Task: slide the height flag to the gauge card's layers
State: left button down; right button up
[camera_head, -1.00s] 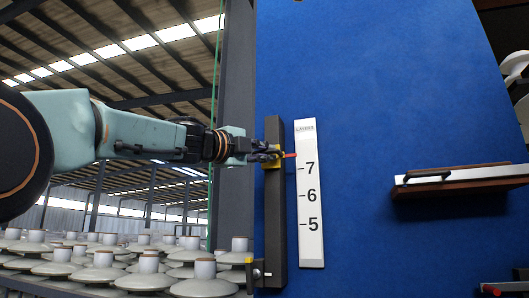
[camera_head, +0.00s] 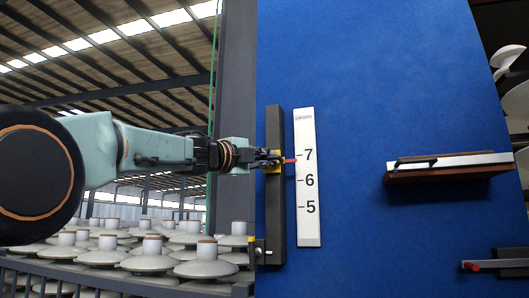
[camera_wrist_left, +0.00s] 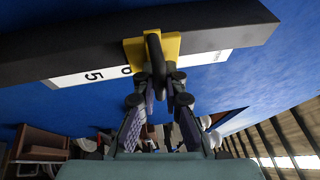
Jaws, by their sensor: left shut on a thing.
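The height flag, a yellow slider with a red pointer (camera_head: 290,161), sits on a dark vertical rail (camera_head: 275,215). The white gauge card (camera_head: 308,230), headed LAYERS, stands right of the rail with marks 7, 6 and 5. The pointer reaches the card's left edge slightly below the 7 mark. My left gripper (camera_head: 272,158) is shut on the flag's dark handle. In the left wrist view the fingers (camera_wrist_left: 160,78) close around that handle in front of the yellow slider (camera_wrist_left: 134,52). My right gripper is not in view.
The rail and card are on a blue panel (camera_head: 400,80). A brown shelf with a white strip (camera_head: 450,163) is on the right. A yellow-marked fitting (camera_head: 258,250) is at the rail's foot. Several insulator stacks (camera_head: 150,255) stand lower left behind a railing.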

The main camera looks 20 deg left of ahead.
aim_at(277, 170)
pick_arm(q)
notch_tip(277, 170, down, 3)
jog(key=shift+s+f+b, duration=0.1)
jog(key=shift+b, duration=0.85)
jog(key=shift+f+b, duration=0.5)
jog(key=shift+f, duration=0.15)
jog(key=shift+r, duration=0.1)
jog(key=c, duration=1.4)
grip_release()
jog(key=shift+a, duration=0.1)
